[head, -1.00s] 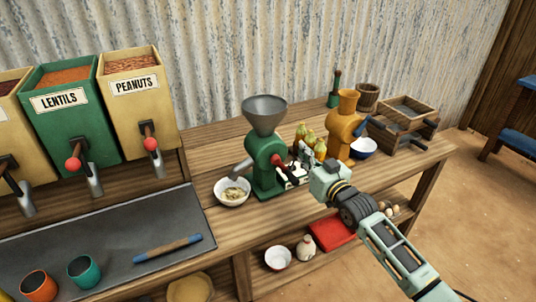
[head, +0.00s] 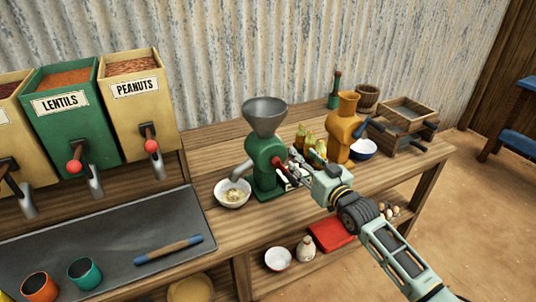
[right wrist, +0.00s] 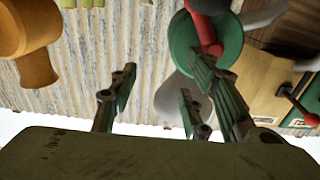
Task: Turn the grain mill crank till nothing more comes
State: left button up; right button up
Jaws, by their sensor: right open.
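The grain mill (head: 264,165) is green with a grey hopper (head: 265,115) and stands on the wooden bench. Its red crank (head: 279,162) is on the right side of the body; it also shows in the right wrist view (right wrist: 206,32). A white bowl (head: 232,199) with pale contents sits under the grey spout (head: 240,171). My right gripper (head: 293,173) is open beside the crank and partly hides the crank's handle. In the right wrist view its fingers (right wrist: 163,92) are apart with nothing between them. The hopper's inside looks empty, but I cannot see its bottom. My left gripper is out of view.
Several bottles (head: 310,146) and an orange mill (head: 344,130) stand close behind my right gripper. Lentil (head: 65,118) and peanut (head: 135,90) dispensers stand at left.

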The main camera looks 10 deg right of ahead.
jog(key=p+v, duration=0.4)
jog(key=v, duration=0.3)
dwell(0.5)
